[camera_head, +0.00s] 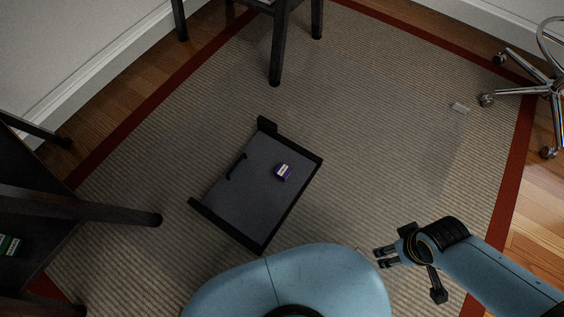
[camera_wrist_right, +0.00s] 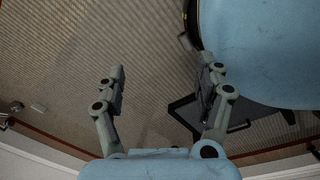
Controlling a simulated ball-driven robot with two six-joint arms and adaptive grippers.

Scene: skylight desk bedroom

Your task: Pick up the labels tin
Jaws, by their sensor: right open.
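Part of the tray (camera_wrist_right: 185,112) shows there behind the right finger; the tin cannot be made out. My left gripper is not in view.
A dark chair (camera_head: 277,50) stands at the back, and a chrome wheeled chair base (camera_head: 525,90) at the right. A small pale block (camera_head: 460,108) lies on the rug (camera_head: 400,140), which is otherwise clear around the tray.

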